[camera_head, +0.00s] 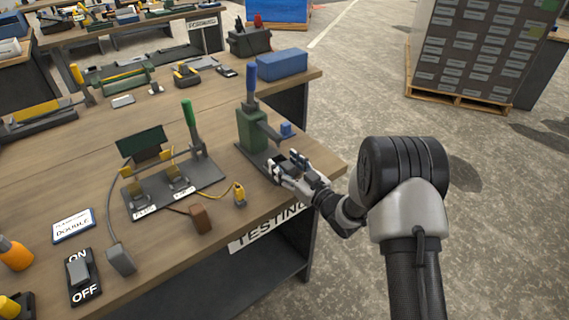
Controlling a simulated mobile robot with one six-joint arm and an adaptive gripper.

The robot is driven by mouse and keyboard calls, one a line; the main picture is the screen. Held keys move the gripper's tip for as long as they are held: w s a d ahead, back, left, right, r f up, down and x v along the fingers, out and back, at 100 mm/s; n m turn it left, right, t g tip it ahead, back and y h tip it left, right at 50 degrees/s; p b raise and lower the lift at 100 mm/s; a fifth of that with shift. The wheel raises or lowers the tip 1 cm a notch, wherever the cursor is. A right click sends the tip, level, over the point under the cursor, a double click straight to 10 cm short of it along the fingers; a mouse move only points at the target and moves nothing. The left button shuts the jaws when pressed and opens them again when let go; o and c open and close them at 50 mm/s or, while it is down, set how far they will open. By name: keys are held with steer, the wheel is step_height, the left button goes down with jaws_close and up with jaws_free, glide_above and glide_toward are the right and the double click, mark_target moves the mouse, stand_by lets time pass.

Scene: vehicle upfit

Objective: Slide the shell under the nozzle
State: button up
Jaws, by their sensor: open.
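A green bench press (251,130) with a blue lever handle (250,84) stands near the right edge of the wooden table. A dark arm juts right from it, and I take its end to be the nozzle (271,134), though it is too small to be sure. My gripper (282,168) is open, low over the press's dark base, just in front of the press. Small dark parts show at the fingers; I cannot tell whether one is the shell. A small blue piece (287,129) shows beside the arm's end, its part unclear.
A fixture with a green lever (188,116) and yellow leads stands to the left. A brown block (201,218), a yellow connector (239,194) and an ON/OFF switch (80,275) lie toward the front. A blue box (281,65) is behind the press.

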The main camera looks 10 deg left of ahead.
steer(key=shift+v, duration=1.05)
steer(key=shift+s+d, duration=0.15)
steer(key=shift+d, duration=0.05)
steer(key=o, duration=0.6)
steer(key=shift+c, duration=0.2)
steer(key=shift+c, duration=0.5)
steer(key=c, duration=0.5)
steer(key=shift+o, duration=0.2)
